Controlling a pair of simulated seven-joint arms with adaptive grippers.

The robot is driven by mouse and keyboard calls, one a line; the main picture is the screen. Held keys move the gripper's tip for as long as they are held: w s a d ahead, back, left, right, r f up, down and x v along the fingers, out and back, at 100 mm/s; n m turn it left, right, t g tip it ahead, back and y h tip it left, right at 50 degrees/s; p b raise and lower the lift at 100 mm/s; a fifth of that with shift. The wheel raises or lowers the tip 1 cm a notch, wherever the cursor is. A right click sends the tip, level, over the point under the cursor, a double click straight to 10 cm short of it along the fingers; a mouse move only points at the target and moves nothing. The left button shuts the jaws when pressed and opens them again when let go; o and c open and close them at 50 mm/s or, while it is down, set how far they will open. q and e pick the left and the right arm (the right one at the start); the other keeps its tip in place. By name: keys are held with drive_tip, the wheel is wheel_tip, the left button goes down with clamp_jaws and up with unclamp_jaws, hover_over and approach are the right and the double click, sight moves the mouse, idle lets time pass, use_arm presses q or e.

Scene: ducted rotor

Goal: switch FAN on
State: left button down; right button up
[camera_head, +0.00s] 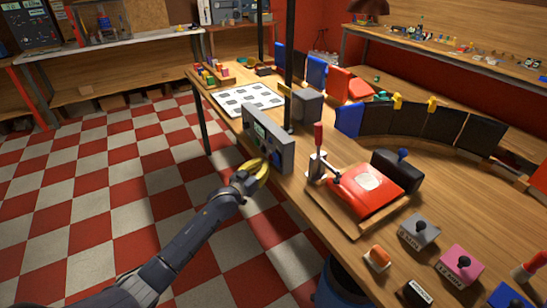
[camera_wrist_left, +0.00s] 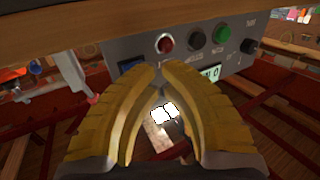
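A grey control box (camera_head: 268,140) stands at the near left edge of the wooden table. I cannot read which control is marked FAN. My left gripper (camera_head: 256,166) is in front of the box's face, with its yellow fingers (camera_wrist_left: 160,72) a little apart and nothing held between them. Whether a fingertip touches the box I cannot tell. My right gripper is not in view.
A red device with a lever (camera_head: 366,188) stands right of the box. Grey (camera_head: 419,231) and pink (camera_head: 460,264) knob boxes lie nearer on the table. A white sheet with dark squares (camera_head: 246,98) lies beyond the box. The checkered floor at left is clear.

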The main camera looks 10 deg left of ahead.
use_arm(q)
drive_tip(key=shift+s+a+f, duration=0.4)
drive_tip(key=shift+s+a, duration=0.2)
drive_tip(key=shift+a, duration=0.05)
drive_tip(key=shift+s+a+f, duration=0.4)
drive_tip(key=shift+s+a, duration=0.2)
